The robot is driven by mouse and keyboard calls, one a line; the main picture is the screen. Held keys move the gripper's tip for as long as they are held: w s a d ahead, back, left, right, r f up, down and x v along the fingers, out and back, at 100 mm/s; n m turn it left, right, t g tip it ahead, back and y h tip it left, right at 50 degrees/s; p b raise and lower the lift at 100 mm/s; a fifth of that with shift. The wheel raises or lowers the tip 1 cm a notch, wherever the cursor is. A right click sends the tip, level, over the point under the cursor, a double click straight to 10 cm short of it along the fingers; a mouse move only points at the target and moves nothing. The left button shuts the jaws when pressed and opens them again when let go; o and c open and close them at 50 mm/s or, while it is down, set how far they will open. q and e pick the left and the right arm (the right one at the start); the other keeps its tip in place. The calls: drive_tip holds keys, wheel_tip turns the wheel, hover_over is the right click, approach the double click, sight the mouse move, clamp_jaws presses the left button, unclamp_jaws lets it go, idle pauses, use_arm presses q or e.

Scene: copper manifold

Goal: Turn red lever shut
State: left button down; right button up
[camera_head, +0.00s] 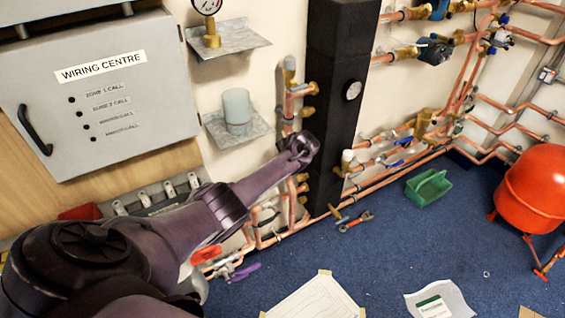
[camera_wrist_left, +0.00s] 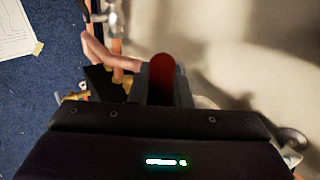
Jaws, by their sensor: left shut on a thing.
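In the left wrist view my left gripper (camera_wrist_left: 161,88) is shut on a dark red, round-ended lever (camera_wrist_left: 161,66). The lever's end stands up between the black fingers, and its lower part is hidden by the gripper. In the head view my dark purple left arm reaches in from the lower left, and I cannot make out its fingers. A bright red lever (camera_head: 206,255) shows just below the arm, low on the pipework. I cannot tell for sure that it is the one in my jaws. My right gripper is in neither view.
A purple-handled valve (camera_head: 243,272) sits right of the red lever. Copper pipes (camera_head: 292,232) run along the wall, close to the fingers. A wrench (camera_head: 355,221), a green tray (camera_head: 428,187), papers (camera_head: 316,300) and a red tank (camera_head: 537,190) are on the blue floor.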

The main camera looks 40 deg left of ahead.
use_arm(q)
drive_tip(key=shift+w+r, duration=0.1)
drive_tip(key=shift+r, duration=0.1)
drive_tip(key=c, duration=1.3)
unclamp_jaws()
drive_tip(key=shift+c, duration=0.2)
drive_tip(key=p+v, duration=0.1)
drive_tip(key=v, duration=0.6)
drive_tip(key=shift+d+r, duration=0.25)
drive_tip(key=shift+r, duration=0.05)
